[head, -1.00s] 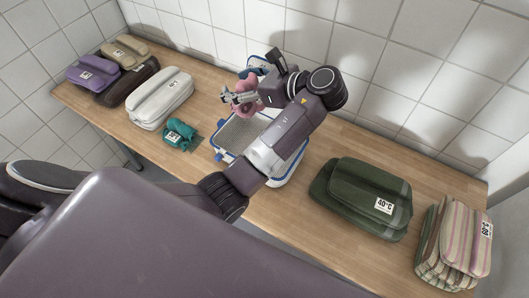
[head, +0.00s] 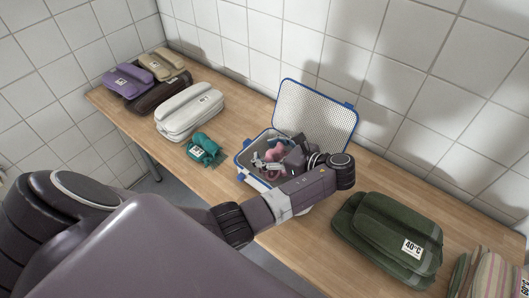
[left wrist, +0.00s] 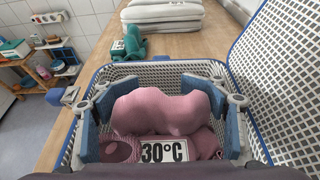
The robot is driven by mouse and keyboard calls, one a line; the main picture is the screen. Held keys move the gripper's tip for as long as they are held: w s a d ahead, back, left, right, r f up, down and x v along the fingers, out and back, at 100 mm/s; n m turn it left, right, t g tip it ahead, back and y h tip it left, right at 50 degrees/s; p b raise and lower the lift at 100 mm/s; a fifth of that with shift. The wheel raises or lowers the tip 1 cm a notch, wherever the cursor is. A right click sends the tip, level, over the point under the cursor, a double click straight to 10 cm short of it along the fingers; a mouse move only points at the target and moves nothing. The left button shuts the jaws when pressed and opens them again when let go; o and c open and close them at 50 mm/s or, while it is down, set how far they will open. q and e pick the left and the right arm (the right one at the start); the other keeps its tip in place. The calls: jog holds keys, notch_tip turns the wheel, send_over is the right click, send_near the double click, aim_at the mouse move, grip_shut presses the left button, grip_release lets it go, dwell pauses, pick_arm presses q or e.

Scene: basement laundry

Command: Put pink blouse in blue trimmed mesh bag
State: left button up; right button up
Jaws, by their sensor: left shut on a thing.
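The pink blouse (left wrist: 165,112) is a rolled bundle with a white 30°C tag. In the head view the blouse (head: 273,154) shows only partly, behind my left arm. My left gripper (head: 266,160) is shut on the blouse, its blue-padded fingers on either side of the bundle in the left wrist view (left wrist: 165,120). The blouse is inside the blue trimmed mesh bag (head: 243,158), a white mesh box with its lid standing open at the back. The bag's rim also shows in the left wrist view (left wrist: 150,66). Whether the blouse touches the bag's floor is hidden. My right gripper is not in view.
A teal bundle (head: 203,148) lies left of the bag, with a white stack (head: 190,110) beyond it. Purple (head: 127,78), brown and tan bundles are at the far left. A green stack (head: 385,235) and a striped stack (head: 492,275) are at right. Tiled walls stand behind.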

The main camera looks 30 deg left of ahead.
aim_at(278, 156)
pick_arm(q)
jog(key=shift+f, duration=0.75)
jog(key=shift+f, duration=0.6)
jog(key=o, duration=1.4)
jog(key=shift+r, duration=0.6)
jog(key=v, duration=0.7)
jog(key=shift+d+r+b, duration=0.1)
jog(key=shift+d+b, duration=0.15)
jog(key=shift+b, duration=0.05)
